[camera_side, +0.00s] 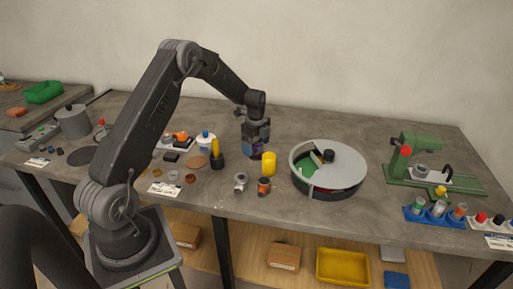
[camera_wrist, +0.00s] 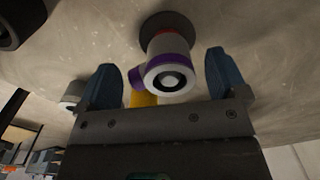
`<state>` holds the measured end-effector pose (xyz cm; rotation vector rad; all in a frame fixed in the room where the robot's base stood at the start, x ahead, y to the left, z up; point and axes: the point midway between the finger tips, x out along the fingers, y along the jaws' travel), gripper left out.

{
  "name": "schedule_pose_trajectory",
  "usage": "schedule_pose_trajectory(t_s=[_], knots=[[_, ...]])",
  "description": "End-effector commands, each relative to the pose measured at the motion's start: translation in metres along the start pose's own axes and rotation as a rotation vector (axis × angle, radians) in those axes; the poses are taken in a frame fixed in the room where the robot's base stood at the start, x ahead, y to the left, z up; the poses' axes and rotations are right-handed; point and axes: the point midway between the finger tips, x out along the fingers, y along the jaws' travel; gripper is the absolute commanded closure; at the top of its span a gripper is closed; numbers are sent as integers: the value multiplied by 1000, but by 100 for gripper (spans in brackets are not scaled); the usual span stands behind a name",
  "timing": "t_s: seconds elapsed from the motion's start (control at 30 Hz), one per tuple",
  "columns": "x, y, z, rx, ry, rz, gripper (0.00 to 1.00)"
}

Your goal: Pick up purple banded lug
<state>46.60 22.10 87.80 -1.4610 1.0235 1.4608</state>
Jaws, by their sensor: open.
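The purple banded lug (camera_wrist: 168,72) shows in the wrist view as a pale round body with a purple band, a purple side stub and a dark hole in its near end. A bit of red shows at its far end. My gripper (camera_wrist: 162,78) is open, with one blue fingertip on each side of the lug and a visible gap to each. In the side view my gripper (camera_side: 256,146) points down over the table, left of the round drum. A purple patch shows at its fingers there, but the lug is mostly hidden.
A yellow cylinder (camera_side: 269,164) stands close to my gripper's right. A grey lug (camera_side: 240,182) and an orange banded lug (camera_side: 264,187) stand in front.

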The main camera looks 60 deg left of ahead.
Motion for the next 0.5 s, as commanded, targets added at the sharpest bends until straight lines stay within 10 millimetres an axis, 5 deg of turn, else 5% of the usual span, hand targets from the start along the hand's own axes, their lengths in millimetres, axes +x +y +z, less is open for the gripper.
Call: schedule_pose_trajectory(t_s=[0.07,0.5], knots=[[0,0,0,0,0,0,8],[-1,-1,0,0,0,-3,50]])
